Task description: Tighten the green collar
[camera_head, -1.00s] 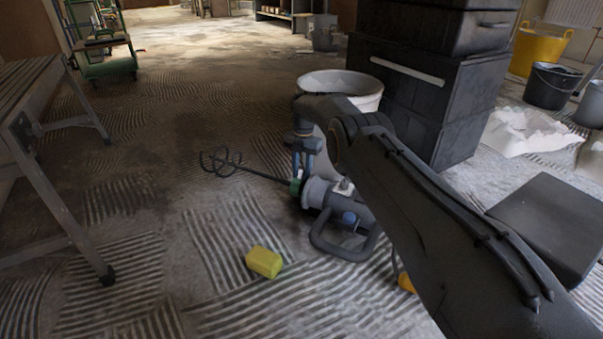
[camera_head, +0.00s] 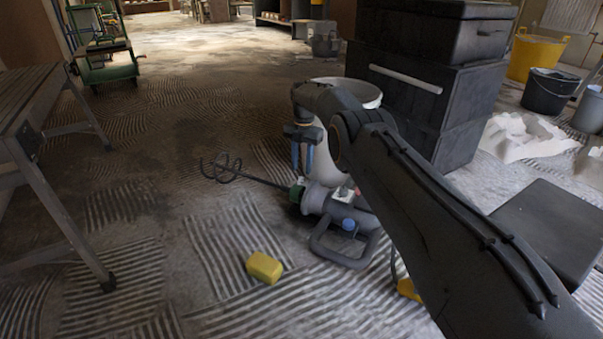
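The green collar (camera_head: 297,192) is at the front end of a grey mixer (camera_head: 338,205) lying on the floor, where the black spiral paddle (camera_head: 228,169) joins it. The paddle points away to the left. My gripper (camera_head: 302,168) hangs fingers down just above the collar, with its blue fingers a little apart. Nothing shows between them. The fingertips appear slightly above and behind the collar, and I cannot tell the exact gap.
A yellow sponge-like block (camera_head: 264,267) lies on the ridged floor in front. A white bucket (camera_head: 352,92) stands behind my arm, beside stacked black boxes (camera_head: 432,95). A workbench (camera_head: 42,125) stands at left. The floor between is clear.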

